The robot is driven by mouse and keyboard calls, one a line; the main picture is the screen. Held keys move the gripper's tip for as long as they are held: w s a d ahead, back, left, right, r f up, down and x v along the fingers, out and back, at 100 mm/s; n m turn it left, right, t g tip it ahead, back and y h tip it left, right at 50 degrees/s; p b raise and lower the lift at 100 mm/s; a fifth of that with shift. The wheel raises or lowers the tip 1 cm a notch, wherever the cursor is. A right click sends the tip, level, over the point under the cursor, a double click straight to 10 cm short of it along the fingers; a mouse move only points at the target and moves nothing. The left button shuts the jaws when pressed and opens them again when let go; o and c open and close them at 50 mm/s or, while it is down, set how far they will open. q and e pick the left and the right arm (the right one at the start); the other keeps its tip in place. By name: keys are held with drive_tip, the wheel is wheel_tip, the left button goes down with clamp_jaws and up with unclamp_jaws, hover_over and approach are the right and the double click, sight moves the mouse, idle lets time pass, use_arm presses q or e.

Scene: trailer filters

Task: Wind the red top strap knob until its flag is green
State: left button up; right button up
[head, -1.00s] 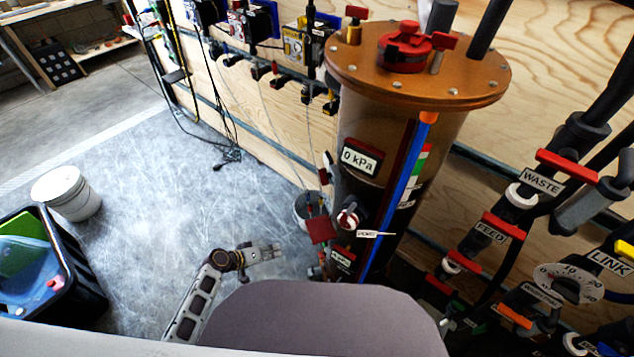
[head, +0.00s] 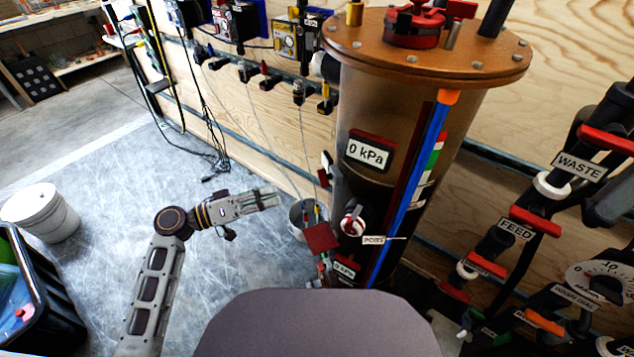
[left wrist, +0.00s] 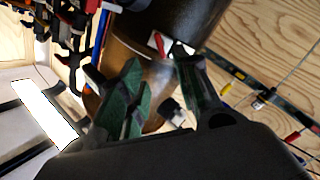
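The brown filter tank (head: 385,130) stands upright against the plywood wall, with a large red knob (head: 415,25) on its lid. A small red part (head: 326,168) sits at its left side, and a red-and-white round knob (head: 352,224) lower on its front. I cannot tell which of these is the top strap knob, and I make out no green flag for it. My left gripper (head: 277,198) is left of the tank, apart from it. In the left wrist view its green-padded fingers (left wrist: 162,95) are spread and empty, with the tank beyond them. My right gripper is not in view.
A red square plate (head: 322,237) and a grey bucket (head: 301,217) are low beside the tank. Labelled pipes with red handles (head: 536,222) crowd the right. A white bucket (head: 40,212) and a black crate (head: 45,310) stand left. The floor between is clear.

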sight(323, 178)
use_arm(q)
drive_tip(key=shift+d, duration=0.1)
idle(0.3)
drive_tip(key=x, duration=1.3)
drive_tip(key=shift+d+p, duration=0.3)
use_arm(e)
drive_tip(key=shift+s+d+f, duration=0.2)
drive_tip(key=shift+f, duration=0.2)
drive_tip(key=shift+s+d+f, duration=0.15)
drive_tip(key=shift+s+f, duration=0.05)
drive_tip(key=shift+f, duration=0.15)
use_arm(q)
drive_tip(key=shift+w, duration=0.15)
clamp_jaws()
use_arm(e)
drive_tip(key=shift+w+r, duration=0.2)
